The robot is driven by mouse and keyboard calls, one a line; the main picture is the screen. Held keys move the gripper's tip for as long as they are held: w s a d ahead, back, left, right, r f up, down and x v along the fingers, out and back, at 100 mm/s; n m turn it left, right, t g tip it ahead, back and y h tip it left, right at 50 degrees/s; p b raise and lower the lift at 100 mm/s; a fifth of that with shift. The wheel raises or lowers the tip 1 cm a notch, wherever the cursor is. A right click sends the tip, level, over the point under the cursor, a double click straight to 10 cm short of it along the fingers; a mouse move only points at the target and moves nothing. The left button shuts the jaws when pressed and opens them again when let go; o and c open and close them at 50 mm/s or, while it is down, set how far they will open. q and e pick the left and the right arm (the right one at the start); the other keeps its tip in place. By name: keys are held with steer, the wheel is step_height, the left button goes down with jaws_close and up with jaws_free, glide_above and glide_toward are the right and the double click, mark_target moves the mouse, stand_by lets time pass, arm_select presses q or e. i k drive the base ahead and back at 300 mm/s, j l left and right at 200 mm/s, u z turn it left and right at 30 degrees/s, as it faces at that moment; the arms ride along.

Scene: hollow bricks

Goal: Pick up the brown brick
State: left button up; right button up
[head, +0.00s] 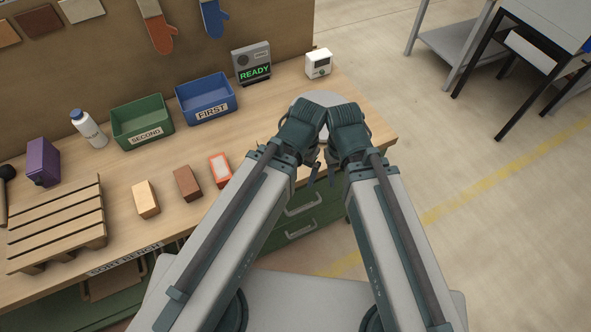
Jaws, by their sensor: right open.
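The brown brick (187,183) lies on the wooden bench, between a tan brick (146,199) on its left and an orange-red brick with a pale face (220,169) on its right. Nothing touches the brown brick. My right gripper (331,161) is open, small in view and partly hidden by its own arm, near the bench's right front edge. My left gripper (313,170) is beside it, mostly hidden behind its wrist, so its jaws cannot be made out. Both grippers are well to the right of the brown brick.
Behind the bricks stand a green bin marked SECOND (143,122), a blue bin marked FIRST (206,98), a white bottle (89,128) and a READY display (252,64). A slatted wooden pallet (57,226) and a purple box (43,162) are at left.

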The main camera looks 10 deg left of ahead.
mark_target(187, 183)
steer(key=k+j+u, duration=0.1)
steer(key=u, duration=0.3)
steer(key=j+u, duration=0.15)
steer(key=u, duration=0.2)
steer(key=k+j+u, duration=0.1)
steer(key=u, duration=0.3)
steer(key=j+z, duration=0.1)
steer(key=z, duration=1.3)
steer(key=k+z, duration=0.25)
steer(key=k, duration=0.35)
steer(key=k+j, duration=0.15)
steer(key=k, duration=0.3)
